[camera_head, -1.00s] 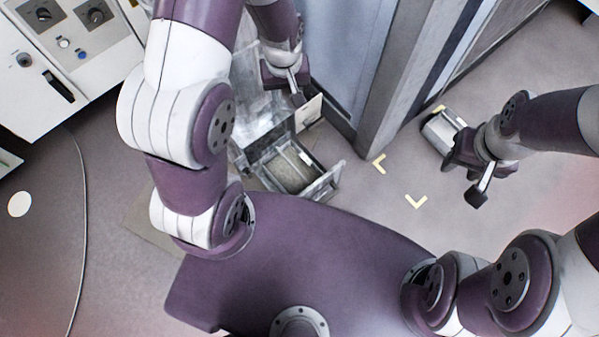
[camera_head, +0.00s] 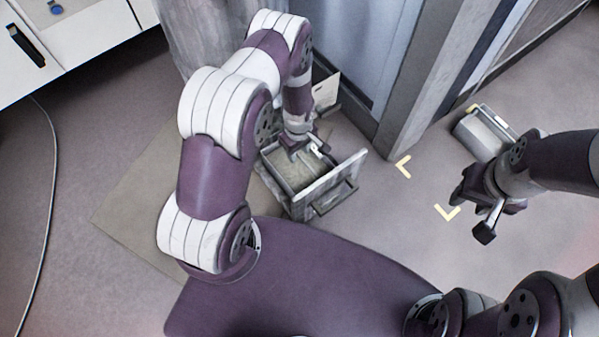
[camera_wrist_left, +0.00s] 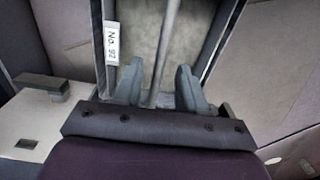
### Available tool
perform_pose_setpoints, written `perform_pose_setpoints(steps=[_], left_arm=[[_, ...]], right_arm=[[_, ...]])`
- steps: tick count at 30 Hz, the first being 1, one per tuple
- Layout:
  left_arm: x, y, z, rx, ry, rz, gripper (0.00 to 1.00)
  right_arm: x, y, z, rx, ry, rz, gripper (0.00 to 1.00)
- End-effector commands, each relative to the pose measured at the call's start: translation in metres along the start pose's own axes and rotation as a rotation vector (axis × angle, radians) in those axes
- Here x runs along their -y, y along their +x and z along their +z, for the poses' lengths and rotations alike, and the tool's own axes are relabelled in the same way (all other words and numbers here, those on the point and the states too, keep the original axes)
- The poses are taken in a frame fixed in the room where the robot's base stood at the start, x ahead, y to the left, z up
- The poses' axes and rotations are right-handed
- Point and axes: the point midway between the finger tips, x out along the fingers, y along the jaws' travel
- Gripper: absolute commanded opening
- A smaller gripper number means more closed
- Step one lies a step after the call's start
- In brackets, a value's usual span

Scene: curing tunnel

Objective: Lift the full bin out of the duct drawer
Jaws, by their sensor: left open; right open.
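The duct drawer (camera_head: 335,184) is pulled out low in front of the grey housing. The bin (camera_head: 286,179) sits inside it, with pale grey material showing within. In the left wrist view the bin's handle bar (camera_wrist_left: 168,40) runs between the fingers, and a label reading "No. 92" (camera_wrist_left: 112,43) is beside it. My left gripper (camera_wrist_left: 158,70) is open, one finger on each side of the bar; contact cannot be told. In the head view my left gripper (camera_head: 302,150) is low over the bin, partly hiding it. My right gripper (camera_head: 477,208) is open and empty over the floor at right.
A second grey bin (camera_head: 482,132) stands on the floor at right, close to my right gripper. Yellow corner marks (camera_head: 447,212) lie on the floor between it and the drawer. A grey post (camera_head: 420,90) rises behind. A cable (camera_head: 50,200) runs along the left floor.

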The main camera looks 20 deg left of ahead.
Motion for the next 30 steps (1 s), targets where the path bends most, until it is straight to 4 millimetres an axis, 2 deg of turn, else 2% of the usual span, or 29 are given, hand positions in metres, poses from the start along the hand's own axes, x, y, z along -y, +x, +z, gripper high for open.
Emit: perform_pose_setpoints(steps=[6, 8, 15, 16, 19, 30], left_arm=[[-0.001, 0.042, 0.003, 0.000, 0.002, 0.000, 0.41], [-0.001, 0.050, 0.003, -0.001, 0.002, 0.001, 0.41], [-0.002, 0.050, 0.003, -0.001, 0.001, 0.001, 0.41], [-0.001, 0.050, 0.003, -0.001, 0.001, 0.001, 0.35], [-0.001, 0.050, 0.003, -0.001, 0.001, 0.001, 0.02], [-0.001, 0.050, 0.003, 0.000, 0.002, 0.001, 0.00]], right_arm=[[0.000, 0.037, 0.004, 0.000, 0.000, 0.000, 0.43], [0.000, 0.042, 0.005, 0.000, 0.000, 0.000, 0.43], [0.000, 0.040, 0.005, 0.000, 0.000, 0.000, 0.43], [0.000, 0.040, 0.005, 0.000, 0.000, 0.000, 0.43], [0.000, 0.039, 0.005, 0.000, 0.000, 0.000, 0.43], [0.000, 0.040, 0.005, 0.000, 0.000, 0.000, 0.43]])
